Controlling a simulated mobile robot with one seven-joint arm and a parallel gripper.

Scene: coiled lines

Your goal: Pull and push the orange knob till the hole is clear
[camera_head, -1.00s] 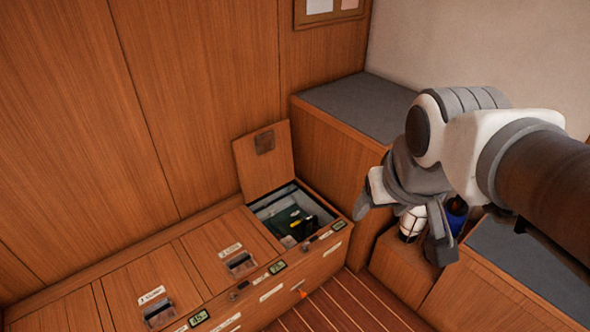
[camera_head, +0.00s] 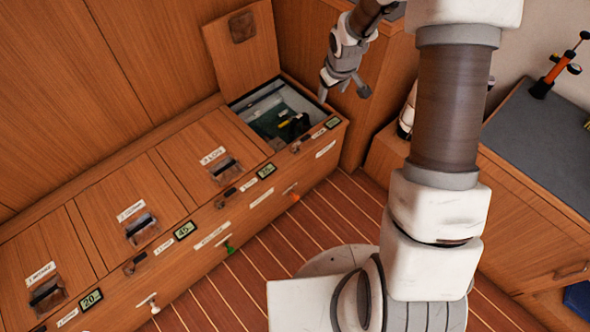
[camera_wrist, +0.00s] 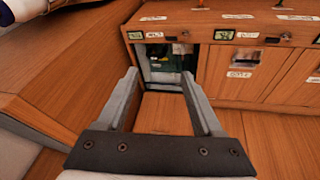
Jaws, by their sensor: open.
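The orange knob (camera_head: 294,196) sticks out low on the front of the wooden locker bench, below the open compartment (camera_head: 337,125). In the wrist view a small reddish-orange knob (camera_wrist: 199,3) shows at the top edge, partly cut off. My gripper (camera_head: 344,93) is above and right of the open compartment in the head view, apart from the knob. In the wrist view its two fingers (camera_wrist: 161,85) are spread with nothing between them, and the open compartment lies beyond. Dark green and yellow items lie inside the compartment. I cannot make out a hole.
The raised lid (camera_head: 243,35) leans against the back wall. A green knob (camera_head: 229,248) and a white knob (camera_head: 154,306) are farther along the bench front. A grey-topped cabinet (camera_head: 540,135) bears an orange pump-like tool (camera_head: 556,70). Striped floor before the bench is free.

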